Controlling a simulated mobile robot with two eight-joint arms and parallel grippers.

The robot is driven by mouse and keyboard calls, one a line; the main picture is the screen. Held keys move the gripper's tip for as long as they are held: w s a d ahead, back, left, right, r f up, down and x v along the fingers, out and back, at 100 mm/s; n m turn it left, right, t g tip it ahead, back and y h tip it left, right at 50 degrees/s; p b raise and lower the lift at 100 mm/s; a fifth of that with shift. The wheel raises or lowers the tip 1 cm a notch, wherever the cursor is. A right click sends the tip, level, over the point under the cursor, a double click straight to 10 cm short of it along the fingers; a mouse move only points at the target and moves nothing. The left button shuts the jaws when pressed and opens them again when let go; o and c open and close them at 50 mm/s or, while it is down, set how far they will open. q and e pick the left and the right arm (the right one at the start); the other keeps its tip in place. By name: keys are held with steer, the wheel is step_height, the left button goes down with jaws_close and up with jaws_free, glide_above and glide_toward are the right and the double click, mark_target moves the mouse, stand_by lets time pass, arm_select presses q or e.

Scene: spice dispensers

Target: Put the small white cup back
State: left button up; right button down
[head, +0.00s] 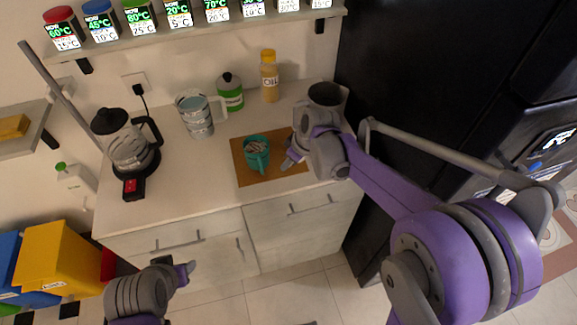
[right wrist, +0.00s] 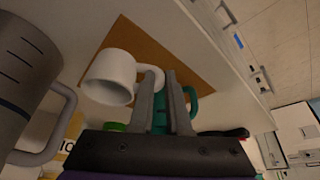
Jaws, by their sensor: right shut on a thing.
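The small white cup (right wrist: 110,78) shows in the right wrist view, over the brown board (right wrist: 150,45), with its handle at my right gripper's fingers. My right gripper (right wrist: 163,85) is shut on the cup at its handle. In the head view my right gripper (head: 291,157) is over the right part of the brown board (head: 270,175), beside the teal mug (head: 256,160), and the white cup is hidden there. I cannot tell whether the cup touches the board. My left gripper (head: 184,272) is low in front of the cabinet, away from the counter; its opening is unclear.
A kettle (head: 128,145), a large glass-like jug (head: 198,115), a green bottle (head: 230,92) and a yellow-capped bottle (head: 269,75) stand along the counter (head: 180,170). A shelf of labelled spice dispensers (head: 178,12) hangs above. A black fridge is at the right.

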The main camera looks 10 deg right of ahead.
steer(key=shift+f, duration=1.1)
steer(key=shift+f, duration=0.1)
steer(key=c, duration=0.9)
jaws_free()
